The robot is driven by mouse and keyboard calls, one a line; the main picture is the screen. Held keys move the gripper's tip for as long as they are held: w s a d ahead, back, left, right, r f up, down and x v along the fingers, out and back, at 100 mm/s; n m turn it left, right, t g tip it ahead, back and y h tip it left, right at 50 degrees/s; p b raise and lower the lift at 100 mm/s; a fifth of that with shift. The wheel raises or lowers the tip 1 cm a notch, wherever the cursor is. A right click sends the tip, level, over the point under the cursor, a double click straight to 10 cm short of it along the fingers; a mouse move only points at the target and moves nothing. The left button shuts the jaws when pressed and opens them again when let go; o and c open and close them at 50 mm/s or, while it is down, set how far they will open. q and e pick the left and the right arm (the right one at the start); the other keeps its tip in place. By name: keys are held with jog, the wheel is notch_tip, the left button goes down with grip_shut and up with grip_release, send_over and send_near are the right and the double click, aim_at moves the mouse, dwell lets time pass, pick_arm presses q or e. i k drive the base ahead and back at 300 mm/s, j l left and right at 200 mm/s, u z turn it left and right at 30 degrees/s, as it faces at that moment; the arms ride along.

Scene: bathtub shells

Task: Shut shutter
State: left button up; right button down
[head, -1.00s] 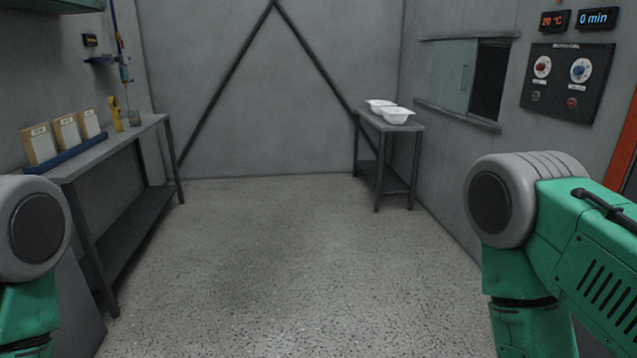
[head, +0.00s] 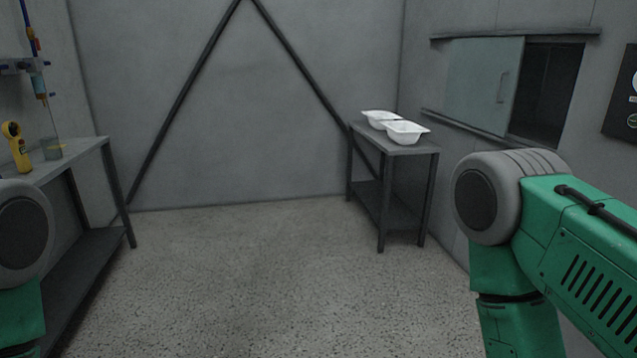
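The shutter (head: 472,85) is a pale grey-green sliding panel in the right wall. It sits at the left of its frame, between an upper and a lower rail. A vertical handle (head: 502,87) is near its right edge. To its right the dark opening (head: 547,92) is uncovered. My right arm shows in green and grey at the lower right, in front of the wall below the opening. Only a small part of my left arm shows at the left edge. Neither gripper is in the picture.
A small table (head: 428,152) at the back right holds two white tub shells (head: 404,132). A long bench (head: 88,150) on the left carries a yellow tool (head: 17,148) and a glass beaker (head: 52,148). A control panel (head: 622,100) is cut off at the right edge. The middle floor is clear.

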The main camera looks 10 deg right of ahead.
aim_at(483, 74)
jog(key=i+l+z, duration=0.1)
jog(key=i+z, duration=0.15)
jog(key=i, duration=0.4)
jog(key=i+z, duration=0.2)
jog(key=i, duration=0.5)
jog(key=i+j+z, duration=0.25)
jog(key=i, duration=0.4)
